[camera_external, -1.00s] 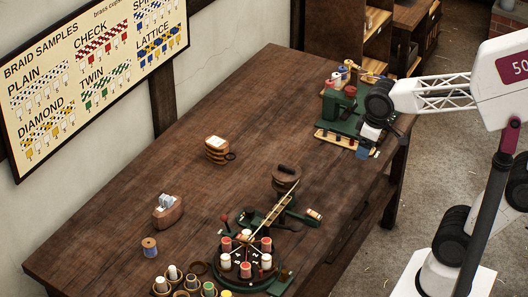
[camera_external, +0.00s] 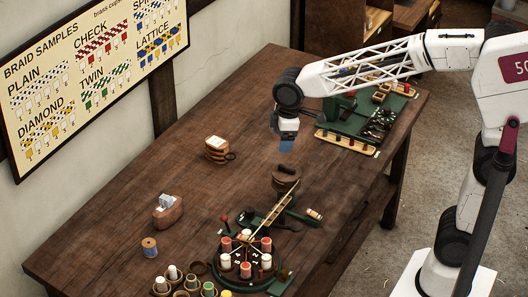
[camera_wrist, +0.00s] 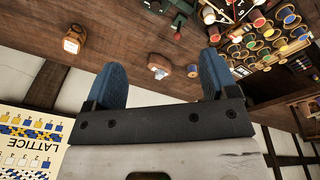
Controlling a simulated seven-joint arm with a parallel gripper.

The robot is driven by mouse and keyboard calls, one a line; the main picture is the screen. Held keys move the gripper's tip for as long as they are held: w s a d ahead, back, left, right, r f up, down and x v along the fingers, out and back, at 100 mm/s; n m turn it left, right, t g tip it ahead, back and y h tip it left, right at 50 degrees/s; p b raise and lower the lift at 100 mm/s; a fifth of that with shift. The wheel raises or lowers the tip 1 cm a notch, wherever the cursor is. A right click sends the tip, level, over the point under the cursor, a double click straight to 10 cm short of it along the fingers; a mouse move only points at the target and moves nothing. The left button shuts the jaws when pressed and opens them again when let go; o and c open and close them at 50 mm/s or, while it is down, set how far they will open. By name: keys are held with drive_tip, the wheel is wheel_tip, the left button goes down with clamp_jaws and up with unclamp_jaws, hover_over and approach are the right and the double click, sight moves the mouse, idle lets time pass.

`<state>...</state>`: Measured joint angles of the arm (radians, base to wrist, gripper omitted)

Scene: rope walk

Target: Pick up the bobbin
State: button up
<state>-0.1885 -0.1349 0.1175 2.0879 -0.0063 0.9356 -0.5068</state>
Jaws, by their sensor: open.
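A single bobbin (camera_external: 150,247) with a wooden top and blue thread stands upright on the table near its left edge. It also shows in the wrist view as a small blue-wrapped bobbin (camera_wrist: 192,71), just left of the right finger. My gripper (camera_external: 286,147) hangs above the middle of the table, well to the upper right of this bobbin. In the wrist view its two blue fingers are wide apart with nothing between them. Other bobbins, red and white, stand on the round green braiding stand (camera_external: 247,284). Which bobbin the task means is not marked.
The left middle of the table (camera_external: 110,225) is clear.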

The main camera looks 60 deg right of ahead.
drive_tip(key=w+a+f+n, duration=0.3)
drive_tip(key=w+a, duration=0.4)
drive_tip(key=w, duration=0.2)
drive_tip(key=n+g, duration=0.2)
drive_tip(key=n, duration=0.7)
hover_over(149, 243)
drive_tip(key=f, duration=2.2)
drive_tip(key=shift+d+f, duration=0.25)
drive_tip(key=shift+a+f, duration=0.15)
drive_tip(key=shift+a, duration=0.05)
drive_tip(key=shift+f, duration=0.1)
drive_tip(key=shift+f, duration=1.2)
drive_tip(key=shift+f, duration=0.1)
